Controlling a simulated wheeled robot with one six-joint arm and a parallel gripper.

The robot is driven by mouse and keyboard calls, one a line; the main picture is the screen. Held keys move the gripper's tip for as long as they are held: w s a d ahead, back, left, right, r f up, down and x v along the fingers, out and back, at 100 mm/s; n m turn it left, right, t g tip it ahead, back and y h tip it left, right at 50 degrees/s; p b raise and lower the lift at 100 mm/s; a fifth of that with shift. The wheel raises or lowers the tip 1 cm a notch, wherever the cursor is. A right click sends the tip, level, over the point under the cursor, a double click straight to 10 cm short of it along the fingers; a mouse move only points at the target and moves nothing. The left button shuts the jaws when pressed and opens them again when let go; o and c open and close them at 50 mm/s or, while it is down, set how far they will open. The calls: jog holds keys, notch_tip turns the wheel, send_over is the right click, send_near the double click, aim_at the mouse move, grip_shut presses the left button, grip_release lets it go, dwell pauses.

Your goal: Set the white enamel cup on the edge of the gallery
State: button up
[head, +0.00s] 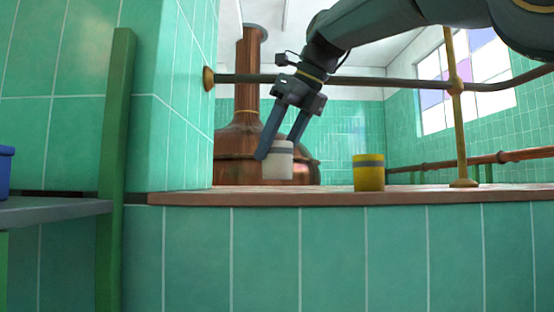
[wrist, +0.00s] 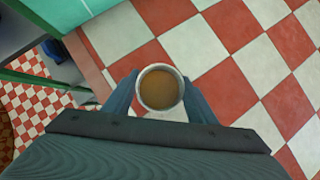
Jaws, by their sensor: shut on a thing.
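The white enamel cup (head: 279,162) hangs upright between the fingers of my gripper (head: 279,142) in the head view. The gripper is shut on it. The cup's base appears slightly above the top of the gallery edge (head: 255,198), and I cannot tell the exact gap. In the wrist view the cup (wrist: 159,88) is seen from above, with brown liquid in it. Large red and white floor tiles lie below it, and the edge strip (wrist: 84,62) runs to its left.
A yellow tin with a grey band (head: 368,174) stands on the edge to the right. A dark rail (head: 370,81) crosses above, with a brass post (head: 458,135). A copper kettle (head: 236,146) is behind. A green post (head: 117,165) and a bench (head: 50,209) with a blue object (head: 5,175) are left.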

jog(key=shift+f, duration=1.25)
jog(key=shift+f, duration=0.1)
jog(key=o, duration=1.1)
jog(key=b+v, duration=0.1)
jog(key=v, duration=1.1)
jog(key=shift+w, duration=0.1)
